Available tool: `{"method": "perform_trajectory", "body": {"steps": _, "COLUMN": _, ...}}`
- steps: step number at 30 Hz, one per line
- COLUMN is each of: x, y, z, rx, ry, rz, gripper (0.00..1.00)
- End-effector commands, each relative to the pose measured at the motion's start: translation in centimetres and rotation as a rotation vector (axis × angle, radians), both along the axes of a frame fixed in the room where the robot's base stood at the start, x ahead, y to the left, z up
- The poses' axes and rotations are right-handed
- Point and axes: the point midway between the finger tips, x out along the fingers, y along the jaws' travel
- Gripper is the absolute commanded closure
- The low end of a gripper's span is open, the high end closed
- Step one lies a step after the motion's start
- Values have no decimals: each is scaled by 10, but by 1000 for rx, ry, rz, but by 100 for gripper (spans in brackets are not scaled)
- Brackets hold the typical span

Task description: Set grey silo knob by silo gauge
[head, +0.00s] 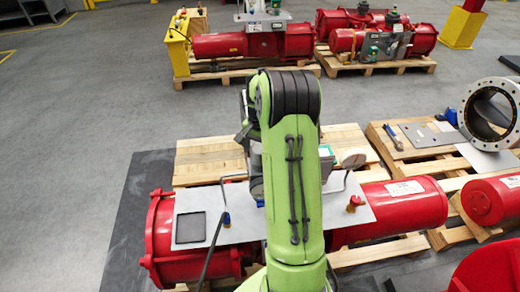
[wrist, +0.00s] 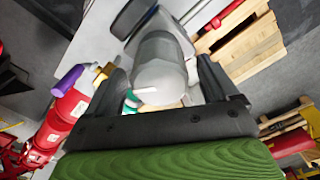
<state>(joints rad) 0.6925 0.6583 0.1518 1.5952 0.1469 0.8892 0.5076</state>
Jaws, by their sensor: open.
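In the wrist view, a grey knob (wrist: 160,68), a smooth cylinder with a small white mark near its end, stands between the two dark fingers of my gripper (wrist: 161,80). The fingers are open, one on each side of it; I cannot tell whether either touches it. A dark rounded-edged piece (wrist: 130,18) lies beyond the knob; I cannot tell whether it is the silo gauge. In the head view, my green arm hides my gripper and the knob. A round disc (head: 354,158) stands right of my arm, its face not readable.
A red actuator (head: 405,203) lies on a wooden pallet (head: 207,160), with a grey plate (head: 250,229) on top. Bent pipes and a small blue-handled valve (head: 226,217) rise near my arm. More red actuators stand behind. Grey floor (head: 90,110) is open at the left.

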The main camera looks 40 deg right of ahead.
Motion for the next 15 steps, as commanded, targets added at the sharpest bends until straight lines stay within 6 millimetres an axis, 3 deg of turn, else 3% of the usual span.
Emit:
{"method": "perform_trajectory", "body": {"steps": 5, "x": 0, "y": 0, "z": 0, "rx": -1, "ry": 0, "rz": 0, "gripper": 13}}
{"method": "perform_trajectory", "body": {"steps": 15, "x": 0, "y": 0, "z": 1, "rx": -1, "ry": 0, "rz": 1, "gripper": 65}}
